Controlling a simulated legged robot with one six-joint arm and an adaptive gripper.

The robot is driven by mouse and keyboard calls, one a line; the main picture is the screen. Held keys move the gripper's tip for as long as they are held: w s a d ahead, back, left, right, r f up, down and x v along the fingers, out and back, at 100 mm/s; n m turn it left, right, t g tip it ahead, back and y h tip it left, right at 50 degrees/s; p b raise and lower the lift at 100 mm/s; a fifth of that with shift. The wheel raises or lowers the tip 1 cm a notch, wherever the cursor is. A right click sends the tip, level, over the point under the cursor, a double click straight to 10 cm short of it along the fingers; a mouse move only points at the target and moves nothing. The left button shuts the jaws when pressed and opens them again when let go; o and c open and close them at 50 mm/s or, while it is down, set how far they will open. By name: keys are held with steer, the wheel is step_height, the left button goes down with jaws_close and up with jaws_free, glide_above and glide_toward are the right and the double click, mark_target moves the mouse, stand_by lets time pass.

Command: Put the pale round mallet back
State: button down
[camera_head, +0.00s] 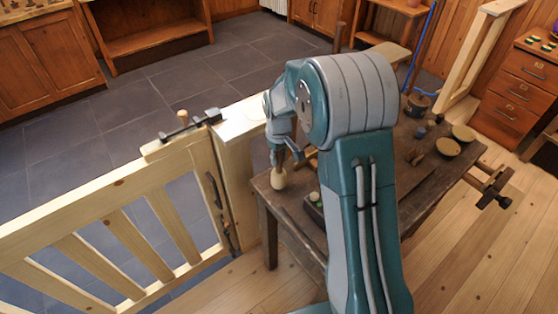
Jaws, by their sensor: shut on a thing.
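The pale round mallet (278,180) is below my gripper (280,158), at the left end of the dark wooden workbench (262,188). My gripper points down and is shut on the mallet's upper part, with the pale rounded end lowest. The fingers are small here and partly hide the part they grip. I cannot tell whether the mallet's lower end touches the bench top or hangs just above it. My arm hides the middle of the bench.
A pale wooden gate (130,190) stands left of the bench, with dark metal tools (190,124) on a ledge at its post. Bowls (448,147) and small pieces lie on the bench's right part. A drawer cabinet (520,85) stands far right. The tiled floor (150,85) beyond is open.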

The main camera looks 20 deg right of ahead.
steer(key=shift+d+f, duration=0.15)
steer(key=shift+f, duration=0.65)
steer(key=shift+c, duration=2.4)
jaws_free()
